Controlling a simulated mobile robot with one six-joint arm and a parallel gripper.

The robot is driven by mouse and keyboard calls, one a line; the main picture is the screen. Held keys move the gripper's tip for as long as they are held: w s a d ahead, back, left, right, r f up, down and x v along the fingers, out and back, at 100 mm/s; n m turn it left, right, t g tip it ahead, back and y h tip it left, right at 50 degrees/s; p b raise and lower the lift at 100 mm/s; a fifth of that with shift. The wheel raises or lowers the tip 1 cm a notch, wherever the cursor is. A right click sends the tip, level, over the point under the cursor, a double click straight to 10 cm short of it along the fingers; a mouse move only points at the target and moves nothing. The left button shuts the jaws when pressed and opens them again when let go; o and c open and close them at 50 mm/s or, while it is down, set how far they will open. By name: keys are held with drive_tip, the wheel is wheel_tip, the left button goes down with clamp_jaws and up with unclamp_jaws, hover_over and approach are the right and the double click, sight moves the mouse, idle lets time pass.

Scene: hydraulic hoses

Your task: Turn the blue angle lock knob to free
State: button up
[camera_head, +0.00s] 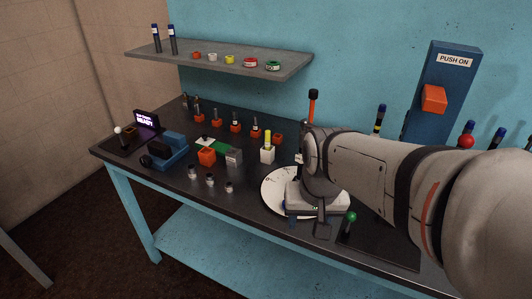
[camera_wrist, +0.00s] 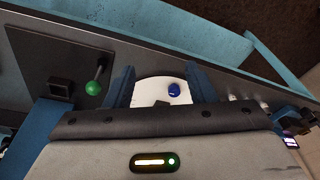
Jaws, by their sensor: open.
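The blue knob (camera_wrist: 174,89) sits on a white round plate (camera_wrist: 149,92) in the wrist view. In the head view the white plate (camera_head: 273,186) lies on the bench, partly covered by my gripper, with a bit of blue at its edge. My gripper (camera_wrist: 161,86) is open, its two blue fingers on either side of the plate in the wrist view. The knob appears between them, closer to the right finger, with no contact visible. I cannot tell the fingertips' height above it. In the head view my gripper (camera_head: 308,214) hangs over the plate, pointing down.
A green-balled lever (camera_head: 351,217) and a dark square block (camera_head: 323,230) stand near my gripper. A white block with a yellow piece (camera_head: 267,150), a blue vise (camera_head: 166,152) and small metal fittings (camera_head: 210,180) are left. A blue "PUSH ON" post (camera_head: 446,90) rises behind.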

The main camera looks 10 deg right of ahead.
drive_tip(key=w+f+m+p, duration=0.1)
drive_tip(key=w+m, duration=0.2)
drive_tip(key=w, duration=0.2)
drive_tip(key=w+f+m+g, duration=0.1)
drive_tip(key=w+m, duration=0.2)
drive_tip(key=w, duration=0.3)
drive_tip(key=w+f+m+g+p, duration=0.1)
drive_tip(key=w+f+m, duration=0.1)
drive_tip(key=w, duration=0.4)
drive_tip(key=shift+w+d+m+p, duration=0.1)
drive_tip(key=shift+w+m+p, duration=0.2)
drive_tip(key=shift+m, duration=0.5)
drive_tip(key=shift+w+f+m, duration=0.3)
drive_tip(key=shift+f, duration=0.25)
wheel_tip(320, 180, down, 7)
drive_tip(key=shift+f+p, duration=0.2)
drive_tip(key=shift+p, duration=0.1)
drive_tip(key=shift+c, duration=0.5)
